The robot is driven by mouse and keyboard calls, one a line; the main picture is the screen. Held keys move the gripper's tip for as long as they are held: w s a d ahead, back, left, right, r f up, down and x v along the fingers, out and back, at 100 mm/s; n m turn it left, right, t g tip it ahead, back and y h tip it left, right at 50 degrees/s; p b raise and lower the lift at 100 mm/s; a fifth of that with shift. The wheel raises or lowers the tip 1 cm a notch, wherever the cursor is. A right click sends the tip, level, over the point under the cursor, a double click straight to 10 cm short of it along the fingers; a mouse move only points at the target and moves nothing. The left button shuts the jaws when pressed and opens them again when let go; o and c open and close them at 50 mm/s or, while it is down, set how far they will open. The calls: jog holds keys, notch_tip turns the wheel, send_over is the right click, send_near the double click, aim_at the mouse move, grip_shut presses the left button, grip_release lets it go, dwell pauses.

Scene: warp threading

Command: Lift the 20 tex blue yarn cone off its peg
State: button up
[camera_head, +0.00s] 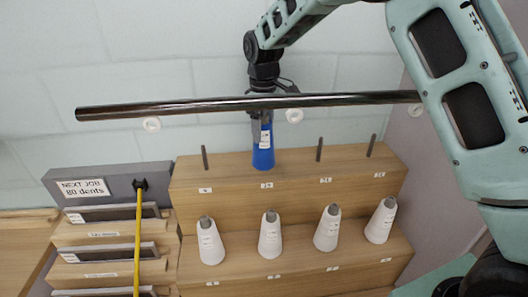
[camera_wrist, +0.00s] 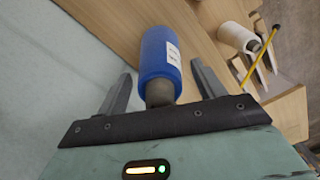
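The blue yarn cone (camera_head: 263,157) stands upright on the upper step of the wooden rack, above a small label that seems to read 20. Its peg is hidden by the cone. My gripper (camera_head: 262,127) comes down from above over the cone's top, with its fingers around the upper part. In the wrist view the blue cone (camera_wrist: 160,58) has a white label and a grey tip. The open fingers of my gripper (camera_wrist: 160,72) lie on either side of it, with a visible gap on each side.
A dark metal bar (camera_head: 180,108) crosses in front of my gripper. Bare pegs (camera_head: 319,149) stand on the upper step of the rack (camera_head: 220,178). Several white cones (camera_head: 270,236) stand on the lower step. A "NEXT JOB 80 dents" board (camera_head: 85,188) and a yellow rod (camera_head: 137,240) are at left.

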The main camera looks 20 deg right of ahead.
jog(key=c, duration=0.7)
jog(key=shift+o, duration=0.2)
notch_tip(320, 180, up, 11)
jog(key=p, duration=0.8)
